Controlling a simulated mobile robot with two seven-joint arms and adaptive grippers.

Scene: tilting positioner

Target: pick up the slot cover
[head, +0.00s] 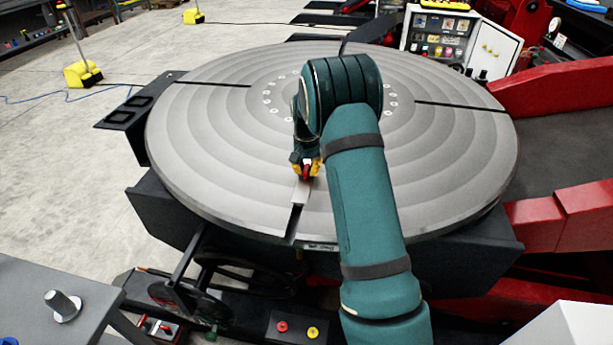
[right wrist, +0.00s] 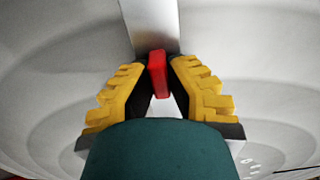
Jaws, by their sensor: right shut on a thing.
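The slot cover is a light grey metal strip (head: 301,193) with a red grip tab, at the near part of the round turntable (head: 222,150). In the right wrist view the strip (right wrist: 152,25) runs up from the red tab (right wrist: 157,74). My right gripper (head: 306,168) has its yellow-backed fingers (right wrist: 158,80) shut on the red tab from both sides. The strip lines up with the dark near slot (head: 293,222). I cannot tell whether it rests on the table or is slightly raised. My left gripper is not in view.
Other dark slots cut the turntable at left (head: 213,84) and right (head: 460,106). A white cabinet (head: 462,42) stands behind it, and red beams (head: 555,90) flank the right. A grey bench with a metal peg (head: 63,304) is at the near left.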

